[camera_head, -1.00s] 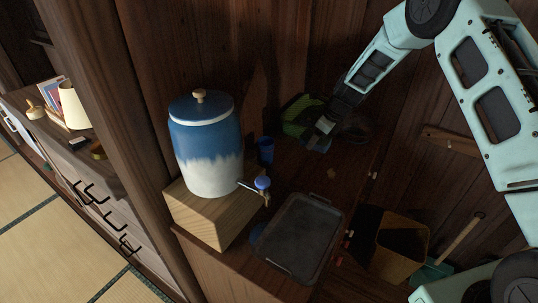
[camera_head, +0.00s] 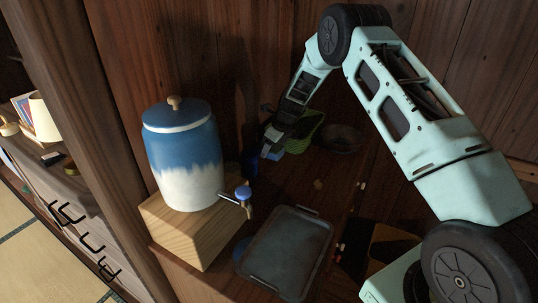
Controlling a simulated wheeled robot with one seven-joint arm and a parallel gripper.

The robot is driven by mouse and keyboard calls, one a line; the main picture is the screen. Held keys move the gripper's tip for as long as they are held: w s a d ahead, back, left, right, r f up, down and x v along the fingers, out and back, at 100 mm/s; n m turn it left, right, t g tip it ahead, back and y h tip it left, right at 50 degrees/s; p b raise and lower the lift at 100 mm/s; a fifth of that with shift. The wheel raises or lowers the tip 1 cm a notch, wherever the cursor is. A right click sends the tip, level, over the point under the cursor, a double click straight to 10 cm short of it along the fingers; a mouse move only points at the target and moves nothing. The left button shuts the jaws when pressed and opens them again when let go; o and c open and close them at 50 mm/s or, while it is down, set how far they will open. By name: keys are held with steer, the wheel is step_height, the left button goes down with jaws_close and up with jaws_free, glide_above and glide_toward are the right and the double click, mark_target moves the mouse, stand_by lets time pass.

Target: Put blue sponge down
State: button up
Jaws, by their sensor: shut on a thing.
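My gripper (camera_head: 272,146) is at the end of the arm, low over the back of the dark wooden counter, right of the blue-and-white dispenser. Its jaws are shut on a small bluish thing, which I take to be the blue sponge; it is small and dim, mostly hidden by the jaws. I cannot tell whether it touches the counter.
The dispenser (camera_head: 184,160) stands on a wooden block (camera_head: 190,235), its tap (camera_head: 242,193) sticking out rightward. A grey tray (camera_head: 288,250) lies in front. A dark round bowl (camera_head: 342,138) is right of the rack. The counter between tray and bowl is mostly clear.

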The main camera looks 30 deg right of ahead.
mark_target(270, 154)
steer(key=shift+f, duration=1.6)
steer(key=shift+f, duration=0.2)
steer(key=o, duration=0.9)
steer(key=shift+r, duration=0.1)
steer(key=v, duration=1.2)
steer(key=shift+s+b, duration=0.1)
steer(key=shift+b, duration=0.2)
steer(key=shift+r, duration=0.1)
